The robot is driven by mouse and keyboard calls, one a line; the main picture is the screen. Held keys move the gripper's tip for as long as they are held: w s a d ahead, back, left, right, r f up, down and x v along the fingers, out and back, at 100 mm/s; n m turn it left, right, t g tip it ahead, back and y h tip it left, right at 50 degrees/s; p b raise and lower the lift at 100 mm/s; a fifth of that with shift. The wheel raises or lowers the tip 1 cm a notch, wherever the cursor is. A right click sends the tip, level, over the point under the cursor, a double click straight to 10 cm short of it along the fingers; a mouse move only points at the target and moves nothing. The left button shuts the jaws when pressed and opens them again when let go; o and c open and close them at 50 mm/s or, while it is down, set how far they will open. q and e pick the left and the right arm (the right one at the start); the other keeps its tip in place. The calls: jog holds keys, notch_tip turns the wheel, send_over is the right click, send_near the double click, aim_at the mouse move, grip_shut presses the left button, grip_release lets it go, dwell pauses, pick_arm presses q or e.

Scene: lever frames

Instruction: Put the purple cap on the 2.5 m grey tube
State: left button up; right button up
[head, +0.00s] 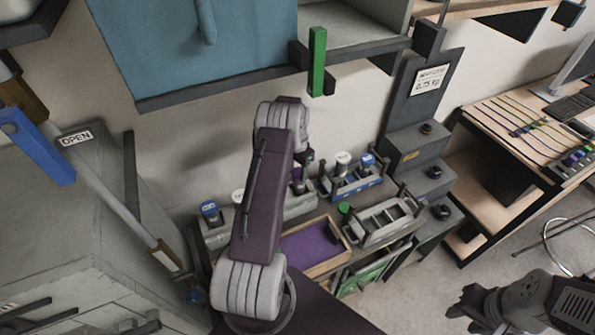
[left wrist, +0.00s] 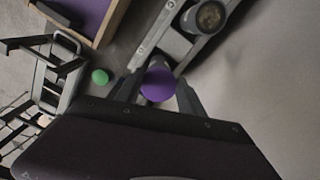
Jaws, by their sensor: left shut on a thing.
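My left gripper (left wrist: 158,95) is shut on the purple cap (left wrist: 158,82), whose round purple face shows between the fingers in the left wrist view. In the head view my left arm covers most of this gripper, and a bit of purple (head: 298,174) shows beside the arm above the racks. An open-topped round tube (left wrist: 207,18) stands in a rack beyond the cap; I cannot tell whether it is the 2.5 m grey tube. What lies directly under the cap is hidden. My right gripper (head: 468,304) is at the lower right, away from the racks, its finger opening unclear.
A rack (head: 352,188) holds white-topped and blue-topped tubes. Another blue-capped tube (head: 209,209) stands left. A wooden-edged tray with a purple floor (head: 312,247), a small green item (head: 344,207) and a grey metal rack (head: 385,222) are nearby. A blue cabinet (head: 200,50) hangs above.

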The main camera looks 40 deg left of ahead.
pick_arm(q)
jog(key=o, duration=1.4)
jog(key=shift+r, duration=0.15)
notch_tip(320, 180, up, 9)
jog(key=b, duration=0.2)
jog(key=shift+b, duration=0.4)
